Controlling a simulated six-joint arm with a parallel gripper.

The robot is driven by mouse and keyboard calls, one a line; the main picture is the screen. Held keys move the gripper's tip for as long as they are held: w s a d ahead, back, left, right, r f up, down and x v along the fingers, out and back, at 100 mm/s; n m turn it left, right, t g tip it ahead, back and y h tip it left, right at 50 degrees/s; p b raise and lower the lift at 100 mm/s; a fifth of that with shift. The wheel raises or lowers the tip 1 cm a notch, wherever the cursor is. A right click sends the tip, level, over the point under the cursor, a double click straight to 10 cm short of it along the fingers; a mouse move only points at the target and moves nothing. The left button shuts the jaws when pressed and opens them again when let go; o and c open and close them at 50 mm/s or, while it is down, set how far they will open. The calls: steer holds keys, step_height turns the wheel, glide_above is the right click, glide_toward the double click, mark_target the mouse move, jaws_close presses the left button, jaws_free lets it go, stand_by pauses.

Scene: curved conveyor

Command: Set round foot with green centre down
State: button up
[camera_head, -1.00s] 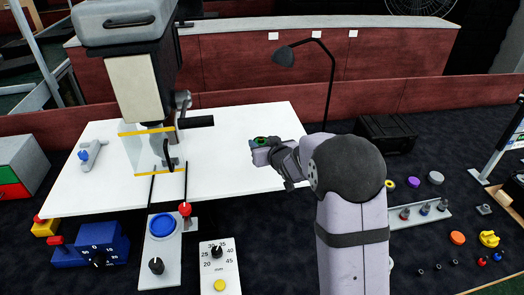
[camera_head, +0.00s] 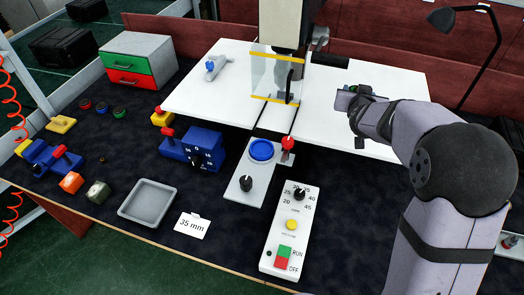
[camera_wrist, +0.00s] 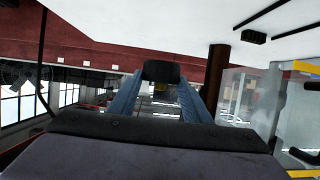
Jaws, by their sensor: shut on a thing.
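My gripper (camera_head: 352,97) is shut on a small dark piece with green on top (camera_head: 358,89), which looks like the round foot with green centre. It is held over the right part of the white table (camera_head: 325,88); the height above the table is hard to judge. In the wrist view the fingers of my gripper (camera_wrist: 160,88) close on a dark piece (camera_wrist: 161,71), and its green does not show there. Another dark round piece with a green centre (camera_head: 120,111) lies at the far left, beside similar red-centred (camera_head: 86,105) and blue-centred (camera_head: 102,107) ones.
A machine with a clear, yellow-edged guard (camera_head: 275,73) stands left of my gripper. A black lamp (camera_head: 445,18) rises behind on the right. An empty grey tray (camera_head: 133,211) and a "35 mm" card (camera_head: 193,225) lie at front left, near a control panel (camera_head: 284,252).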

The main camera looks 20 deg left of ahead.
steer(key=s+a+r+m+h+p, duration=0.1)
steer(key=s+a+r+m+h, duration=0.15)
steer(key=s+a, duration=0.45)
steer(key=s+a+r+m+h+p, duration=0.1)
steer(key=s+a+r+p, duration=0.1)
steer(key=s+a+r, duration=0.4)
steer(key=n+y, duration=0.5)
steer(key=y, duration=0.1)
glide_above(261, 154)
step_height(261, 154, down, 9)
steer(key=shift+r, duration=0.15)
steer(key=shift+s+f, duration=0.1)
steer(key=shift+f, duration=4.8)
steer(key=shift+f, duration=0.15)
steer(key=shift+f, duration=0.1)
steer(key=o, duration=1.1)
